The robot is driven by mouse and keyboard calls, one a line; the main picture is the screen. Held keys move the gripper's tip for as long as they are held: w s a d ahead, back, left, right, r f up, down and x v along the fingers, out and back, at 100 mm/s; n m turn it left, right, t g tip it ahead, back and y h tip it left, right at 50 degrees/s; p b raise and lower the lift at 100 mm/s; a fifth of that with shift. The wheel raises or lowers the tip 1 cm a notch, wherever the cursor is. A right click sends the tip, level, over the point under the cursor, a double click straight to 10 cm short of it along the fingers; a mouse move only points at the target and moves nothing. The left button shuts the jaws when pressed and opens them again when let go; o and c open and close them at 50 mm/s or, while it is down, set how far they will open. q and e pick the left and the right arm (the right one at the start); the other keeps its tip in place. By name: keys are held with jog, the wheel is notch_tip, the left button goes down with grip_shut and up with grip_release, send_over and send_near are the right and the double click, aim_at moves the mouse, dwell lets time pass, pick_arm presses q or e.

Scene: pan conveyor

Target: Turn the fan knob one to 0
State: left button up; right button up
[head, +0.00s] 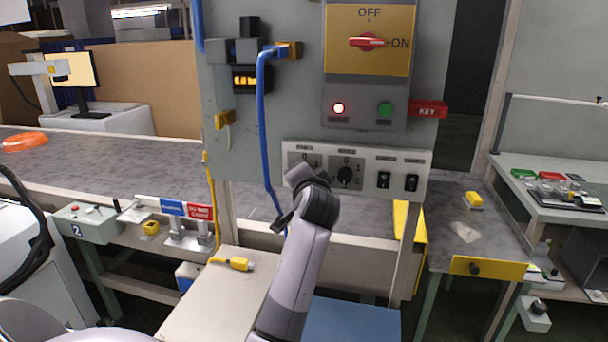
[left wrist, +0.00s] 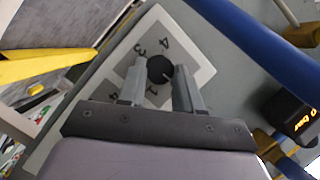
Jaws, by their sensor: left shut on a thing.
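The grey control panel (head: 410,164) carries a row of controls. A pale mark shows on the knob's lower right. My left gripper (left wrist: 159,76) is shut on this knob, one finger on each side. My right gripper is in neither view.
A red switch (head: 367,42) on a yellow plate is above. A blue cable (head: 263,130) hangs close left of my arm.

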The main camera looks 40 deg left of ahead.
pick_arm(q)
jog(key=o, duration=1)
jog(key=shift+b+v, duration=0.6)
jog(key=shift+v, duration=3)
jog(key=shift+f, duration=0.1)
